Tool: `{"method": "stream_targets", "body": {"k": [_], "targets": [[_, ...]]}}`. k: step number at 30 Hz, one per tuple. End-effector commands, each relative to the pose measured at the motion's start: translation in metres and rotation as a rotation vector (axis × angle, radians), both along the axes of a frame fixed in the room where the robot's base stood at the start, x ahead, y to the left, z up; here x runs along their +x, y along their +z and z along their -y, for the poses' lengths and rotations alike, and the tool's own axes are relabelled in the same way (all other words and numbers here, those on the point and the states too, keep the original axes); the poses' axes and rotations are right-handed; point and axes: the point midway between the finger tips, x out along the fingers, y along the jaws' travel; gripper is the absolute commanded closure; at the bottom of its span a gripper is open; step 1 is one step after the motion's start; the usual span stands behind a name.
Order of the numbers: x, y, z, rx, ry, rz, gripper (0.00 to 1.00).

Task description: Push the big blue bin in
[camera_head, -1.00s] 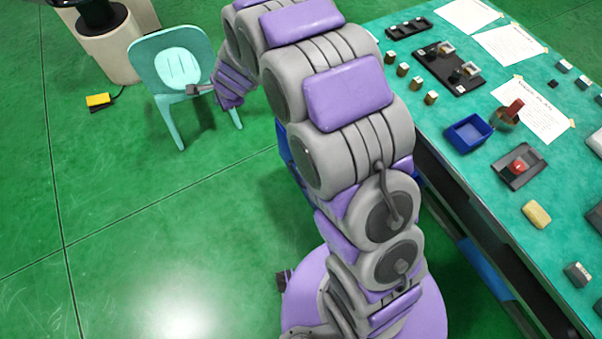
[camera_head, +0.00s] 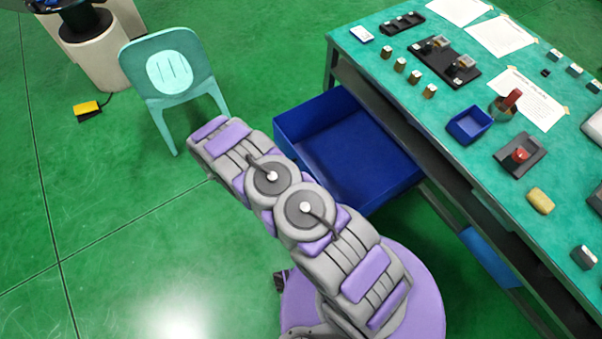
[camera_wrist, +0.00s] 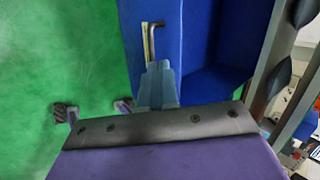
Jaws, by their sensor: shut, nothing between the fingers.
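The big blue bin (camera_head: 296,134) juts out from under the near side of the green-topped table in the head view, open at the top and empty as far as I see. My arm crosses in front of its near corner. In the wrist view the bin's blue wall (camera_wrist: 174,20) fills the upper middle. My gripper (camera_wrist: 154,72) is shut with nothing in it, in front of that wall; whether it touches is unclear. A bent metal piece (camera_wrist: 152,40) shows just beyond the fingers. My gripper is hidden in the head view.
The table (camera_head: 420,105) holds papers, small parts and a small blue tray (camera_head: 470,125). Another blue bin (camera_head: 487,258) shows under the table. A turquoise chair (camera_head: 175,75) stands at the left, and a yellow pedal (camera_head: 88,108) lies beyond. Green floor at the left is open.

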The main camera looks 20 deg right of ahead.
Motion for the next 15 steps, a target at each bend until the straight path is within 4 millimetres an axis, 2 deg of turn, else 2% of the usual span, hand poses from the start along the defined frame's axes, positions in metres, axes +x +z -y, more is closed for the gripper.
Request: {"method": "stream_targets", "body": {"k": [1,3,6,10,15], "targets": [[-0.014,-0.014,0.009,-0.029,-0.047,0.0,1.0],[-0.031,-0.028,0.02,-0.063,-0.108,0.0,1.0],[-0.049,-0.039,0.032,-0.102,-0.171,0.005,1.0],[-0.06,-0.047,0.039,-0.126,-0.207,0.007,1.0],[-0.057,-0.057,0.048,-0.131,-0.214,0.008,1.0]]}}
